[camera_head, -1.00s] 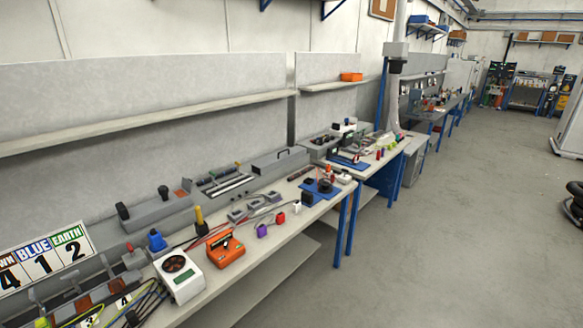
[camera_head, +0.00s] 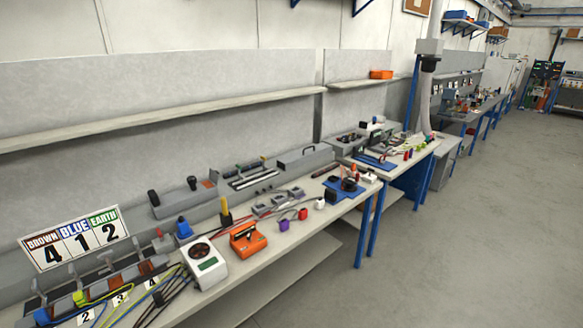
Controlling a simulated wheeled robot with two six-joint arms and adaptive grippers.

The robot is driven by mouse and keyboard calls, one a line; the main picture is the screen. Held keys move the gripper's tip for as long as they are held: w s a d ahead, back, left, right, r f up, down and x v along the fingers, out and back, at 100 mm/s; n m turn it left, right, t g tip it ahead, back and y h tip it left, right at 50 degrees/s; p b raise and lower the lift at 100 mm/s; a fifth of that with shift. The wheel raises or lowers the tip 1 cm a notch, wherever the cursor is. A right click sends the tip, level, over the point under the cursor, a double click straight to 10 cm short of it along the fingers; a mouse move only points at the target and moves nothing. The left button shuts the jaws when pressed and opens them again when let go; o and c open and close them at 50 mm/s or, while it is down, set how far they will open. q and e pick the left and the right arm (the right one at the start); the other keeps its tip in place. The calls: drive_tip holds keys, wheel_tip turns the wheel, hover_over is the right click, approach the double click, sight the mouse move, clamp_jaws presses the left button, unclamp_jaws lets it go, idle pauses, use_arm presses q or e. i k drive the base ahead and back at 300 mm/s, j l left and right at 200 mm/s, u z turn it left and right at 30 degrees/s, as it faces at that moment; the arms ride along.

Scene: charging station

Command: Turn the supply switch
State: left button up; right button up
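A workbench (camera_head: 272,262) runs along the wall from lower left toward the back right. I cannot tell for sure which device is the supply switch. A grey box with two upright black knobs (camera_head: 183,198) stands at the back of the bench. A small red-topped lever (camera_head: 160,240) stands in front of it, near a blue connector (camera_head: 184,228) and a yellow-handled part (camera_head: 226,212). A white unit with a round dial (camera_head: 205,262) stands beside an orange device (camera_head: 248,238). Neither of my grippers is in view.
A sign reading BROWN 4, BLUE 1, EARTH 2 (camera_head: 72,237) leans at the left above clamps and coloured cables (camera_head: 160,298). A blue-based device (camera_head: 344,189) stands farther along the bench. The floor (camera_head: 460,240) at the right is clear.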

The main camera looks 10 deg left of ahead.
sight(159, 232)
drive_tip(key=u, duration=1.3)
